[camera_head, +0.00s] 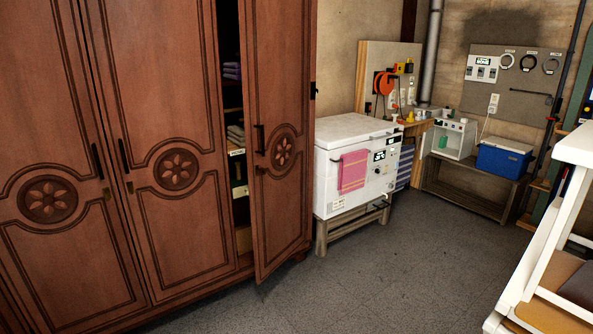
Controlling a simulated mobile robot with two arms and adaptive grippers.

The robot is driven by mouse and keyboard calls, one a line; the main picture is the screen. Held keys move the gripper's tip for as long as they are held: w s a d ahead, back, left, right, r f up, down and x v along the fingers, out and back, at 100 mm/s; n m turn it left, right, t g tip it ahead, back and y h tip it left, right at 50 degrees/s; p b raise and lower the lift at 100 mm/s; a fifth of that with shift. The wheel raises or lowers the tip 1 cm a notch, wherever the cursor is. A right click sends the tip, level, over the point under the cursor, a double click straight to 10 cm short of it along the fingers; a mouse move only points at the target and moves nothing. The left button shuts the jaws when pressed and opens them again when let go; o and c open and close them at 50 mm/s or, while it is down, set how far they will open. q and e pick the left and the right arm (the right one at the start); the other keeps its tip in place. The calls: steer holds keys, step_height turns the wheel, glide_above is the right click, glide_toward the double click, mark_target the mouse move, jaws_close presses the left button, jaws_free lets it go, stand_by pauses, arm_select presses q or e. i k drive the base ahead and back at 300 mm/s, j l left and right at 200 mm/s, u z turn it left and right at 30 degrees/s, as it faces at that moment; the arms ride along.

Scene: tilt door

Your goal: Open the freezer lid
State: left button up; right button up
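The white chest freezer (333,180) stands against the back wall just right of the wardrobe, on a low wooden stand. Its white lid (357,129) lies flat on top and looks shut. A pink towel (353,171) hangs on its front, to the left of a dark control panel. The freezer's left end is close to the wardrobe, and its far side is hidden. Neither of my grippers is in the head view.
A large brown wardrobe (178,120) fills the left, with one door (280,165) ajar. A low bench (470,197) at the back right holds a blue cooler (503,157) and a white box (454,139). White furniture (560,210) stands at the right edge. The grey floor (370,270) in front is clear.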

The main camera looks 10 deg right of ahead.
mark_target(339, 131)
steer(key=i+l+z, duration=0.25)
steer(key=i, duration=0.55)
steer(key=i+z, duration=0.3)
steer(key=i, duration=0.45)
steer(key=i+j+z, duration=0.25)
steer(key=i, duration=0.5)
